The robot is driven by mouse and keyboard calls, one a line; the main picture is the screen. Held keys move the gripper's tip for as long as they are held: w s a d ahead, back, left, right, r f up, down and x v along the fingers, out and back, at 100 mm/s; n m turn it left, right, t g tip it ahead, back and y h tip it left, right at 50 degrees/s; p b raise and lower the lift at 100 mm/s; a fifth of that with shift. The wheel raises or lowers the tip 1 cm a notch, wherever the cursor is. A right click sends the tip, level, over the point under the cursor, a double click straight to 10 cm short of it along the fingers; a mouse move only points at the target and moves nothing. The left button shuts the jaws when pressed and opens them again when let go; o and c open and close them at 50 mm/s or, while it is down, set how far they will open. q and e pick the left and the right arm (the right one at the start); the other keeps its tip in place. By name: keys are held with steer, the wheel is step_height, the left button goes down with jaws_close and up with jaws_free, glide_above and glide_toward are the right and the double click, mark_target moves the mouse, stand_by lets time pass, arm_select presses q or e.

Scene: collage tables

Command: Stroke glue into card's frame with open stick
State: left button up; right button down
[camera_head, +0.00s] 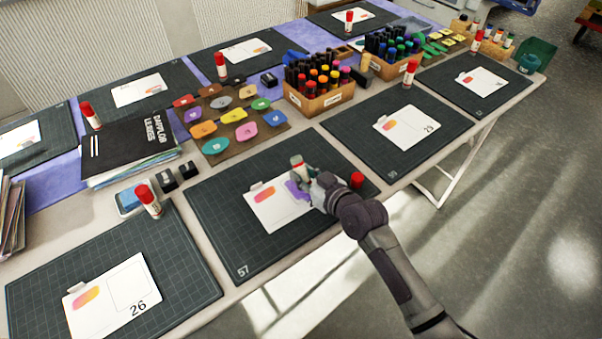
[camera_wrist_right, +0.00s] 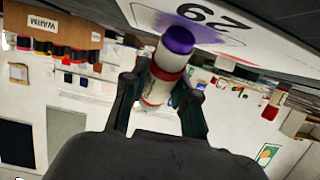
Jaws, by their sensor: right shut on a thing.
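My right gripper (camera_head: 310,180) is shut on the open glue stick (camera_head: 297,162), above the white card (camera_head: 264,212) on the dark mat marked 57 (camera_head: 222,226). In the right wrist view the glue stick (camera_wrist_right: 168,68) sits between the two fingers, its purple tip toward the card (camera_wrist_right: 225,22), which reads 29 and has an outlined frame. I cannot tell whether the tip touches the card. Purple (camera_head: 293,190) shows on the card beside the gripper, which hides part of the card. A red cap (camera_head: 357,180) stands on the mat to the gripper's right. My left gripper is not in view.
Neighbouring mats hold card 26 (camera_head: 112,296) with a capped glue stick (camera_head: 148,200), and card 25 (camera_head: 407,127). Behind are a brown board of coloured pieces (camera_head: 228,118), a marker box (camera_head: 318,104) and a black folder (camera_head: 130,143). The table's front edge lies close.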

steer(key=shift+w+d, duration=0.6)
steer(key=shift+d, duration=0.1)
steer(key=shift+w+b, duration=0.15)
steer(key=shift+b, duration=0.15)
steer(key=shift+w+a, duration=0.95)
steer(key=shift+w, duration=0.2)
steer(key=shift+w+a+f+b, duration=0.1)
steer(key=shift+w+a+b, duration=0.85)
steer(key=shift+w, duration=0.25)
step_height(320, 180, up, 7)
steer(key=p, duration=0.6)
steer(key=shift+p, duration=0.4)
